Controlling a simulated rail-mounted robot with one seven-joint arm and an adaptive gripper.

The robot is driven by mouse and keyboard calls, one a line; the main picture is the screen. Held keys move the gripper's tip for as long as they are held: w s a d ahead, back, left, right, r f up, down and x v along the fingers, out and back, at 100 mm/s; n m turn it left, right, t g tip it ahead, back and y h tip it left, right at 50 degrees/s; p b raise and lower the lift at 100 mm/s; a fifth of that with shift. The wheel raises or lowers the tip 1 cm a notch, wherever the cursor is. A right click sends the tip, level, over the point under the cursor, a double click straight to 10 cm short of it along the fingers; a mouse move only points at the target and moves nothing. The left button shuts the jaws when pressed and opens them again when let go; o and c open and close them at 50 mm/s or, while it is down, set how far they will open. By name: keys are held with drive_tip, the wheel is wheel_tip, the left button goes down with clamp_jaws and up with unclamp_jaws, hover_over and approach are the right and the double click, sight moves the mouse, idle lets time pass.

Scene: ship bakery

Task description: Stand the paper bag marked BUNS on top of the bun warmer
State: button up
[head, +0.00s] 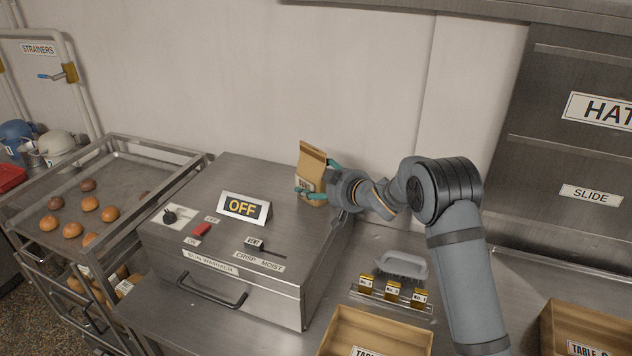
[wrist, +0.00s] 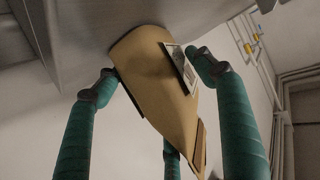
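The brown paper bag (head: 312,160) is upright with a slight tilt at the back right of the bun warmer's (head: 222,180) flat steel top. A small pale label shows low on its front, too small to read. My gripper (head: 317,179) comes from the right, with teal fingers on both sides of the bag.
An OFF sign (head: 244,208) stands on the warmer, left of the bag. A rack with a bun tray (head: 120,172) is at the left. A brush (head: 402,265), small labelled tags (head: 392,291) and wooden boxes (head: 376,330) are on the counter at the right. The wall is close behind.

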drive_tip(key=shift+o, duration=1.2)
drive_tip(key=shift+s+d+r, duration=0.1)
drive_tip(key=b+v, duration=0.3)
drive_tip(key=v, duration=0.9)
